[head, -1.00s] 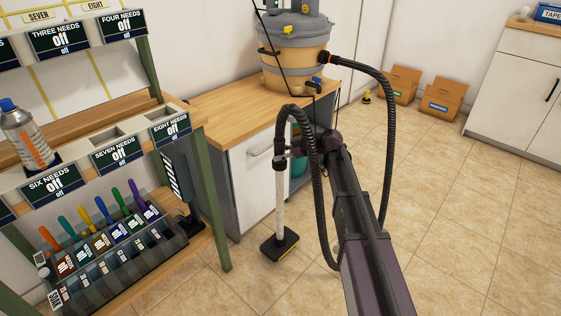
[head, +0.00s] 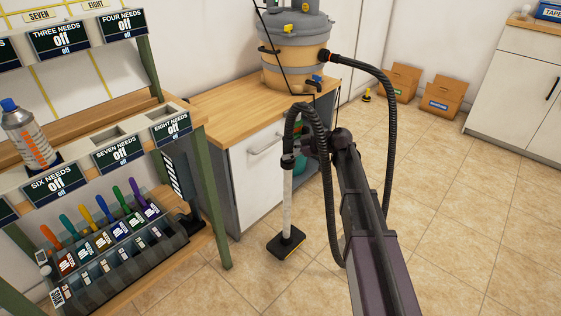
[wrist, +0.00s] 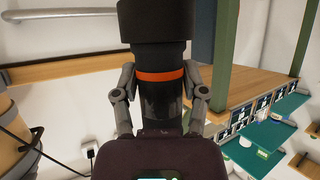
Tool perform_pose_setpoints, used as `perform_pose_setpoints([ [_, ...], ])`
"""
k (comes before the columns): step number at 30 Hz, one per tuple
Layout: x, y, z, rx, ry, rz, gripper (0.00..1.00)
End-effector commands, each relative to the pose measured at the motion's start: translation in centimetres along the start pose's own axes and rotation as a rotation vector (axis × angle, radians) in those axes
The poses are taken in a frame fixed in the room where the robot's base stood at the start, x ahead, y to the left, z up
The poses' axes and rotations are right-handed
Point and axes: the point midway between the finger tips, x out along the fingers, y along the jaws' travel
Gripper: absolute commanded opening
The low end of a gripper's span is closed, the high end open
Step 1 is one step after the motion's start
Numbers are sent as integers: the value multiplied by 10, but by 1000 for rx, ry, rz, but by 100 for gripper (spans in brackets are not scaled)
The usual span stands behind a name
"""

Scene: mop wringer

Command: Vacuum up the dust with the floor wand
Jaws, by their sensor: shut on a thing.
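The floor wand (head: 287,205) is a pale upright tube with a black floor head (head: 286,243) at its foot, on or just above the tiles. My gripper (head: 298,150) is shut on the wand's dark upper end. In the wrist view my gripper (wrist: 162,100) has a finger on each side of the black handle (wrist: 158,55) with an orange ring. A black ribbed hose (head: 385,120) runs from the vacuum drum (head: 292,62) towards the wand. I cannot make out any dust on the floor.
The drum stands on a wooden-topped cabinet (head: 215,97) behind the wand. A shelf unit with a green leg (head: 212,200) is at the left. Two cardboard boxes (head: 438,98) and a white cabinet (head: 515,85) are at the back right. Tiles at the right are clear.

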Motion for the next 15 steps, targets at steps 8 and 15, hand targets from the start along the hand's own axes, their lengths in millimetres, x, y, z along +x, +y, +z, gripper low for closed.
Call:
perform_pose_setpoints([
  [8, -18, 0, 4, 0, 2, 1, 0],
  [15, -29, -1, 7, 1, 2, 0, 0],
])
